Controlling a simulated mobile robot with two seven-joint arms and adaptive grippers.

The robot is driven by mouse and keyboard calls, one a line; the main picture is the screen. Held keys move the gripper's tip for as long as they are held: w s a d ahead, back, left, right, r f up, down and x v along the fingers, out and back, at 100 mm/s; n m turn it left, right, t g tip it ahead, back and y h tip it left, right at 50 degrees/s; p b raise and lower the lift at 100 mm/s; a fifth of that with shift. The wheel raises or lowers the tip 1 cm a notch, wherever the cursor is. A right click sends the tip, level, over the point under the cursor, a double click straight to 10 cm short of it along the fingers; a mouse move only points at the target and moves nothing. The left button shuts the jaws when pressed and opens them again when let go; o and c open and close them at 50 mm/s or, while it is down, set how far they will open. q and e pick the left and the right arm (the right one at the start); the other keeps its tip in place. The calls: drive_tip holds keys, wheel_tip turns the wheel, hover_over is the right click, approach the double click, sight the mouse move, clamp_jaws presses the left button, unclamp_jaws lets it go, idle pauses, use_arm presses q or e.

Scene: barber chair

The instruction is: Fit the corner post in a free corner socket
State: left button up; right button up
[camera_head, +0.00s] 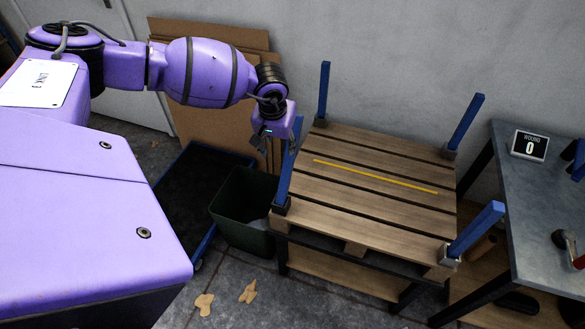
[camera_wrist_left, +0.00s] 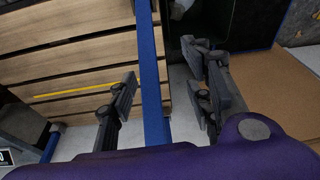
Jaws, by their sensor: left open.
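The corner post (camera_head: 286,172) is a blue square bar at the pallet's front left corner. Its foot meets the dark corner socket (camera_head: 281,206), and it stands roughly upright there. My left gripper (camera_head: 278,143) is beside the post's upper part, fingers pointing down. In the left wrist view the blue post (camera_wrist_left: 151,70) runs between the open fingers (camera_wrist_left: 165,88), with gaps on both sides. Three other blue posts stand at the back left (camera_head: 323,92), back right (camera_head: 465,122) and front right (camera_head: 474,231) corners of the wooden pallet (camera_head: 365,185). My right gripper is not seen.
A dark green bin (camera_head: 240,215) stands close left of the pallet. Cardboard sheets (camera_head: 205,135) lean on the wall behind my left arm. A grey worktable (camera_head: 540,200) with a small display (camera_head: 529,146) stands at the right. A yellow strip (camera_head: 375,177) lies across the pallet.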

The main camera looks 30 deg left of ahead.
sight(289, 162)
use_arm(q)
drive_tip(key=shift+m+t, duration=0.4)
drive_tip(key=shift+m, duration=0.1)
drive_tip(key=w+f, duration=0.1)
drive_tip(key=f, duration=0.1)
drive_tip(key=w+f, duration=0.1)
drive_tip(key=f, duration=0.2)
drive_tip(key=w+d+f, duration=0.1)
drive_tip(key=f, duration=0.1)
drive_tip(key=shift+w+f, duration=0.2)
drive_tip(key=shift+w, duration=0.15)
clamp_jaws()
